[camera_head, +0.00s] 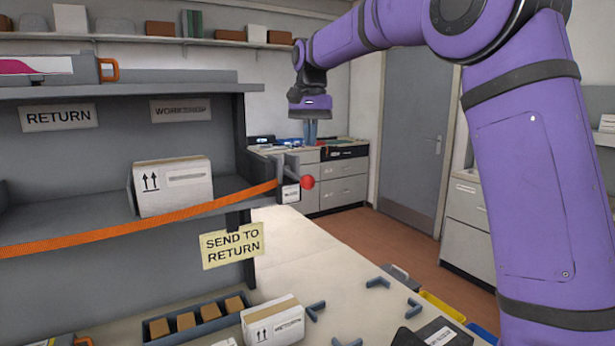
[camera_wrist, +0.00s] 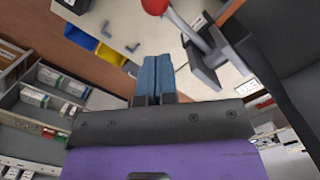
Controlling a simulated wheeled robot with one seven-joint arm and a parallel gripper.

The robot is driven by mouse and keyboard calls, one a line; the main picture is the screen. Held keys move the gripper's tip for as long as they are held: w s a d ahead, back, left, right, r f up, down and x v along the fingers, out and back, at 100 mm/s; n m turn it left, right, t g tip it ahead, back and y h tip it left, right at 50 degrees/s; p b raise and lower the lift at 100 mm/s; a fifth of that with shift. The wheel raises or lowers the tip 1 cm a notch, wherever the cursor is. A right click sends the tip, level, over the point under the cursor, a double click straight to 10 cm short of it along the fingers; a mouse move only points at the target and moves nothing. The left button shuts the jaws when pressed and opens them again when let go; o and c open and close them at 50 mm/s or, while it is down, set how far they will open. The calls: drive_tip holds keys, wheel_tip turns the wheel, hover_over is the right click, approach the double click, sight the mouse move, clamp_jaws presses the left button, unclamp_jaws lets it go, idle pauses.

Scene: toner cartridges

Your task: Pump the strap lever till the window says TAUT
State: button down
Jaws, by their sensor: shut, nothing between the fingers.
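An orange strap (camera_head: 130,228) runs across the front of the shelf to a grey ratchet (camera_head: 287,168) at the shelf's right end. Its lever ends in a red knob (camera_head: 307,182). A small white window (camera_head: 291,193) sits on the ratchet, its word too small to read surely. My gripper (camera_head: 310,141) points down above and slightly right of the ratchet, apart from the knob. In the wrist view, its blue fingers (camera_wrist: 157,57) are together and empty. The red knob (camera_wrist: 155,5) is at the top edge, and the ratchet (camera_wrist: 207,65) is right of the fingers.
A white carton (camera_head: 173,186) stands on the shelf behind the strap. A yellow SEND TO RETURN note (camera_head: 232,245) hangs below. The bench holds another carton (camera_head: 272,322), a blue tray (camera_head: 205,329) of brown blocks and several dark angle pieces. Space right of the knob looks clear.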

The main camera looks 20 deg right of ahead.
sight(307, 176)
wheel_tip(307, 176, up, 2)
drive_tip(key=shift+w, duration=0.1)
idle(1.4)
drive_tip(key=s, duration=0.1)
drive_tip(key=s+a, duration=0.1)
drive_tip(key=s, duration=0.1)
drive_tip(key=shift+s+a+f, duration=0.1)
drive_tip(key=shift+a+f, duration=0.05)
drive_tip(key=shift+a, duration=0.1)
drive_tip(key=shift+f, duration=0.15)
drive_tip(key=shift+s+a+f, duration=0.1)
drive_tip(key=shift+s+f, duration=0.05)
drive_tip(key=shift+f, duration=1.55)
drive_tip(key=shift+s+a+f, duration=0.1)
drive_tip(key=shift+f, duration=1.55)
